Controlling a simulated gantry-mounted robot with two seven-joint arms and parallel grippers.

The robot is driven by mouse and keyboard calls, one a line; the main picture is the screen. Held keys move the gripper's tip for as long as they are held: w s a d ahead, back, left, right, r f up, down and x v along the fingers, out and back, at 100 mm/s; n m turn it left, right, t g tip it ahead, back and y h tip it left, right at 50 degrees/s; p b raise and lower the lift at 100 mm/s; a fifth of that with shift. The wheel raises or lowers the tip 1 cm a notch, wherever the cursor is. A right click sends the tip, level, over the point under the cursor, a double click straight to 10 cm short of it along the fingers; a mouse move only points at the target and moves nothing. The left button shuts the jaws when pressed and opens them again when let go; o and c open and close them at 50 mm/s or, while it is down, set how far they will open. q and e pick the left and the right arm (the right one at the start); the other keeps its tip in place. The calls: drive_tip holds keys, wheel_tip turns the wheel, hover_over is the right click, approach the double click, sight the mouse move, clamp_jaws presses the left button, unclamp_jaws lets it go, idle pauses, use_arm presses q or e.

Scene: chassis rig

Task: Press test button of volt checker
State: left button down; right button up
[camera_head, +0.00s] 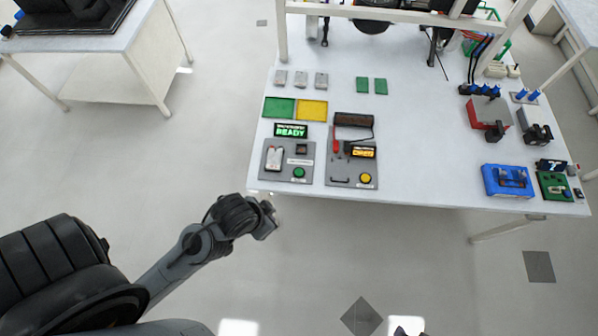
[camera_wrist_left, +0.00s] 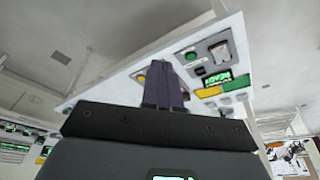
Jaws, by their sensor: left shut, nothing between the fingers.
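Two grey panels lie near the table's front left edge. The right panel (camera_head: 338,179) has a red probe (camera_head: 336,146), an amber display (camera_head: 362,152) and a yellow button (camera_head: 365,178); it looks like the volt checker. The left panel (camera_head: 272,174) has a green READY display (camera_head: 291,130) and a green button (camera_head: 299,172). My left gripper (camera_head: 268,219) is in front of the table edge, apart from both panels. In the left wrist view its fingers (camera_wrist_left: 164,68) are together and empty, with the yellow button (camera_wrist_left: 141,78) partly visible beside them. My right gripper does not show.
Green (camera_head: 279,107) and yellow (camera_head: 313,110) trays lie behind the panels. A blue fixture (camera_head: 507,181) and a green board (camera_head: 555,186) stand at the right. The table's front middle is clear. A frame post (camera_head: 283,40) rises at the back left.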

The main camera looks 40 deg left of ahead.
use_arm(q)
drive_tip(key=w+f+m+t+h+b, duration=0.15)
drive_tip(key=w+f+m, duration=0.35)
drive_tip(key=f, duration=0.5)
drive_tip(key=w+f+m+t+h+b, duration=0.1)
drive_tip(key=w+f+m+t+h, duration=0.1)
drive_tip(key=w+f+m, duration=0.5)
drive_tip(key=w+a+f+n+b, duration=0.2)
drive_tip(key=w+a+f, duration=0.4)
drive_tip(key=a+f, duration=0.1)
drive_tip(key=w+a+r+t+b, duration=0.1)
drive_tip(key=w+a+r, duration=0.3)
drive_tip(key=w, duration=0.4)
drive_tip(key=shift+w+a+r+m+y+b, duration=0.2)
drive_tip(key=shift+a+m+y+b, duration=0.15)
drive_tip(key=shift+a, duration=0.5)
